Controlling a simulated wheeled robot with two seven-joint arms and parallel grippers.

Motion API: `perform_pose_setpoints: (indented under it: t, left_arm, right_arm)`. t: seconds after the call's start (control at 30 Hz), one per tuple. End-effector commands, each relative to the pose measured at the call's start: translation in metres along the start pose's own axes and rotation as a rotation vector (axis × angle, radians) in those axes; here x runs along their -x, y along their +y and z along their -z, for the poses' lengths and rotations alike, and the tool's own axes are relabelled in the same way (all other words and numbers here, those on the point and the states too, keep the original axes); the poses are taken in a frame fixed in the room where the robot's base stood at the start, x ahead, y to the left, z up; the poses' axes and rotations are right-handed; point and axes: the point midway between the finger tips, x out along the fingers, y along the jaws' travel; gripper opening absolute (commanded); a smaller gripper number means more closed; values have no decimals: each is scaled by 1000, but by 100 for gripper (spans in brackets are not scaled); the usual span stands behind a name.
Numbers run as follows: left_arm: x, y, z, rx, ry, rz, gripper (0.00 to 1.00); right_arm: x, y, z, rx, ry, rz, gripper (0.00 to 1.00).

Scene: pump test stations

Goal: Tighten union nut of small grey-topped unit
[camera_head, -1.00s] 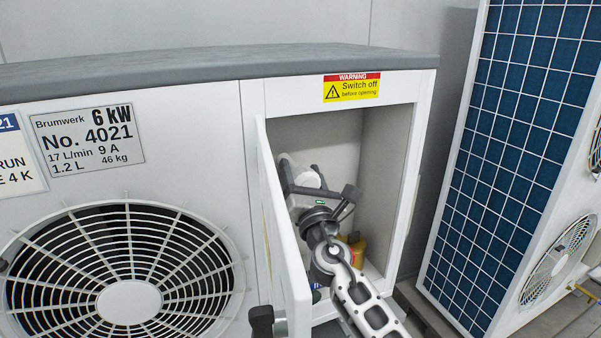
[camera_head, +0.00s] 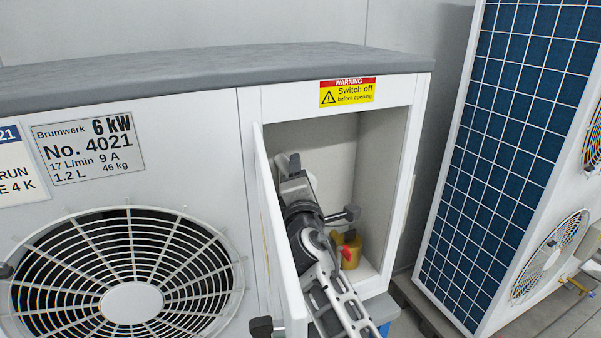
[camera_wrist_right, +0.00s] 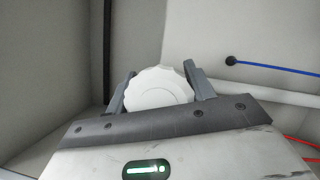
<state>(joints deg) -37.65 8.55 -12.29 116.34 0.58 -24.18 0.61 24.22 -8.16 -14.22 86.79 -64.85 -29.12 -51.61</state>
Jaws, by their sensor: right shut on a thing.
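The grey-topped unit (camera_head: 190,72) is white, with a "No. 4021" plate and its right compartment open. My right gripper (camera_head: 320,187) is inside that compartment, its fingers pointing inward. In the right wrist view, a white round nut with a scalloped rim (camera_wrist_right: 160,88) sits between the two fingers of my right gripper (camera_wrist_right: 160,84), which is shut on it. The gripper's body hides the nut's lower part there. In the head view the gripper and arm hide most of the nut. My left gripper is not in view.
The compartment door (camera_head: 280,240) stands open close to the left of my right arm. A yellow fitting with a red part (camera_head: 350,250) is low inside. A blue line (camera_wrist_right: 275,68) and red wires show in the wrist view. A blue-panelled unit (camera_head: 510,140) stands right.

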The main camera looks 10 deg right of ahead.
Motion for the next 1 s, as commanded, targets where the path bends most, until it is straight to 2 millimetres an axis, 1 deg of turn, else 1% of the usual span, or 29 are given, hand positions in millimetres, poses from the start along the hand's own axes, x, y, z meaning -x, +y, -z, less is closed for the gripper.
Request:
perform_pose_setpoints:
  t: [0.3, 0.8, 0.83, 0.87, 0.9, 1.0]
  left_arm:
    - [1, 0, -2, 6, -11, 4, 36]
    - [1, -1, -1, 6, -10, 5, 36]
    - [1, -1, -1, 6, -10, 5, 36]
    - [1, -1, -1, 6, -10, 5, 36]
    - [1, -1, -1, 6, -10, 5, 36]
    - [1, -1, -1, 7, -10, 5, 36]
  right_arm:
    - [1, -2, 1, -100, 2, 45, 31]
    - [1, -3, 1, -115, 1, 52, 31]
    - [1, -3, 1, -115, 1, 52, 56]
    - [1, -3, 1, -115, 1, 51, 65]
    - [1, -3, 1, -115, 1, 51, 75]
    - [0, -2, 1, -115, 1, 50, 75]
